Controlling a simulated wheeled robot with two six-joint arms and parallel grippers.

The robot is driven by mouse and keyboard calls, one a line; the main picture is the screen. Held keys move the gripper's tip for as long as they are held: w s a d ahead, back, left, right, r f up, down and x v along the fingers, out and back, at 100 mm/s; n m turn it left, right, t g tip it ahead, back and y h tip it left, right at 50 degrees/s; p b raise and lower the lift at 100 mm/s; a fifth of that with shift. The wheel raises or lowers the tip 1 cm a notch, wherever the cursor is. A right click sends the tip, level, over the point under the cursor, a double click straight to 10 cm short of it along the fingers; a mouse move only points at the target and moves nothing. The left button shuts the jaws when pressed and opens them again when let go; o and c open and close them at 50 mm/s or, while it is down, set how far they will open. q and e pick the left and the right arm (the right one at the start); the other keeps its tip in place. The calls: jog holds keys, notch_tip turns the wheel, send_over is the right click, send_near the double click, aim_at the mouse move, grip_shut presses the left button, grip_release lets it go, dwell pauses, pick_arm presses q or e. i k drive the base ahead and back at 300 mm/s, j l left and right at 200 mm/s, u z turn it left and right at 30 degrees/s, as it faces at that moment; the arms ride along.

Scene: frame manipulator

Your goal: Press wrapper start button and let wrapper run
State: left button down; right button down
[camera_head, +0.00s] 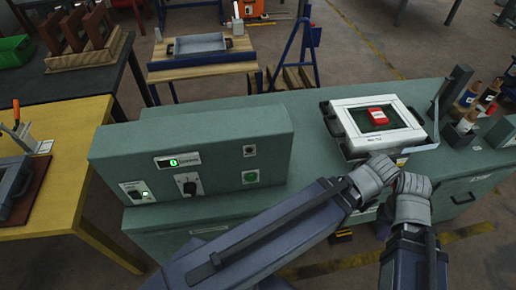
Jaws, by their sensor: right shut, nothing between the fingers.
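The wrapper is a teal machine (120,160) with an upright control panel at centre left. The panel has a round green button (250,177) at lower right, a small dark control (249,151) above it, a black knob (188,185), a lit green display (178,162) and a switch with a green light (145,194). A white frame (345,148) on the machine's top holds a red item (377,115) inside its dark opening. My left gripper (380,168) is at the frame's near edge, its fingers unclear. My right gripper (412,183) is shut and empty just beside it. Both are right of the green button, apart from it.
Bottles and small containers (468,95) stand at the machine's right end. A yellow table (70,200) is at left. A wooden-topped bench with a metal tray (200,43) stands behind. The teal top between panel and frame looks clear.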

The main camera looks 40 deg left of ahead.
aim_at(250, 177)
jog(key=j+u, duration=0.15)
jog(key=u, duration=0.25)
jog(key=j+u, duration=0.2)
jog(key=u, duration=0.15)
jog(key=j+u, duration=0.2)
jog(key=u, duration=0.2)
